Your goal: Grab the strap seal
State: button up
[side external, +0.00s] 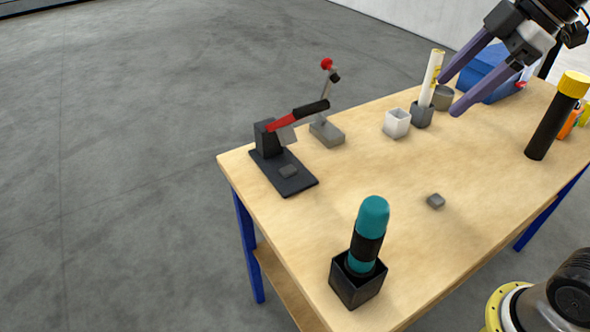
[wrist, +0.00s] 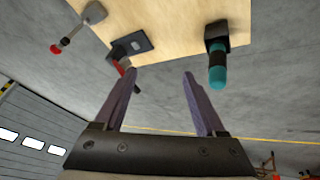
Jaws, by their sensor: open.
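A small grey metal piece (side external: 435,201), which looks like the strap seal, lies alone on the wooden table (side external: 350,220) near the front middle. I do not make it out in the wrist view. My gripper (side external: 449,96) is open and empty, above the far right part of the table, well up and back from the grey piece. Its two purple fingers (wrist: 160,74) are spread apart in the wrist view, with nothing between them.
A black lever press (side external: 284,172) and a red-knobbed stand (side external: 327,132) are at the left. A teal-capped bottle (side external: 372,215) stands in a black holder (side external: 352,288).

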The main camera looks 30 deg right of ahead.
jog(key=w+a+f+n+g+y, duration=0.1)
jog(key=w+a+f+n, duration=0.15)
jog(key=w, duration=0.85)
jog(key=w+a+f+n+g+y, duration=0.15)
jog(key=w+n, duration=0.25)
jog(key=w, duration=0.7)
jog(key=g+y, duration=0.1)
jog(key=g, duration=0.1)
send_over(288, 167)
jog(key=d, duration=0.5)
jog(key=shift+m, duration=0.25)
jog(key=f, duration=2.2)
jog(key=shift+w+a, duration=0.15)
jog(key=shift+a, duration=0.1)
jog(key=shift+s+x, duration=0.15)
jog(key=shift+x, duration=1.45)
jog(key=shift+s+x, duration=0.15)
jog(key=shift+x, duration=1.45)
jog(key=shift+a, duration=0.1)
grip_shut()
